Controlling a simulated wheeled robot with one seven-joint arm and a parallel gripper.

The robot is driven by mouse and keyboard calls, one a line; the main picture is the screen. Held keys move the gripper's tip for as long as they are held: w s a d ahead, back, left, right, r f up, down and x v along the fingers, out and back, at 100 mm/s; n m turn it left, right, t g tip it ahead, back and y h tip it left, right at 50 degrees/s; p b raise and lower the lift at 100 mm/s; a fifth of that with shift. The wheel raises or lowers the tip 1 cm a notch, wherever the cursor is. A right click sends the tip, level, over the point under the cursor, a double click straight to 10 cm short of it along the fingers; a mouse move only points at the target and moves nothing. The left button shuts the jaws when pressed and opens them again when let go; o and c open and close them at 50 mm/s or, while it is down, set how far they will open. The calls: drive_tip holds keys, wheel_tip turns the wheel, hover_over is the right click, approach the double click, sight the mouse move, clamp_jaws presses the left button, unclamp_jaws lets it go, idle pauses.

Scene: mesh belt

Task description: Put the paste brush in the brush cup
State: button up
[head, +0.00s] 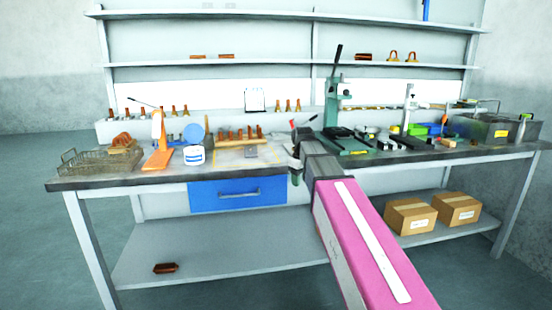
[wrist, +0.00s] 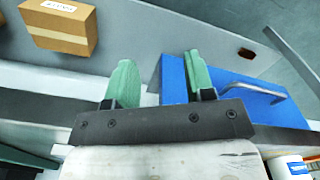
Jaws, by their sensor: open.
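My gripper (head: 296,172) is in front of the bench's front edge, just right of the blue drawer, and points downward. In the wrist view its two green fingers (wrist: 160,80) are apart with nothing between them. I cannot make out the paste brush for certain in either view. A small red-tipped item (head: 292,124) shows behind my arm, too small to name. I cannot pick out a brush cup for certain. A white tub with blue bands (head: 194,156) stands on the bench left of my gripper, and part of it shows in the wrist view (wrist: 289,167).
The blue drawer (head: 238,194) hangs under the bench (head: 120,174), its handle near my fingers. A wire basket (head: 98,161) and orange stand (head: 158,145) are left. A green press (head: 336,125) stands behind my arm. Cardboard boxes (head: 409,217) sit on the lower shelf.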

drive_tip(key=s+d+f+m, duration=0.4)
drive_tip(key=s+f, duration=0.5)
drive_tip(key=f, duration=0.5)
drive_tip(key=s+d+f+m, duration=0.3)
drive_tip(key=s+f, duration=0.6)
drive_tip(key=f, duration=0.6)
drive_tip(key=shift+s+d+m, duration=0.2)
drive_tip(key=shift+d+m, duration=0.2)
drive_tip(key=shift+d, duration=0.7)
drive_tip(key=shift+f, duration=0.1)
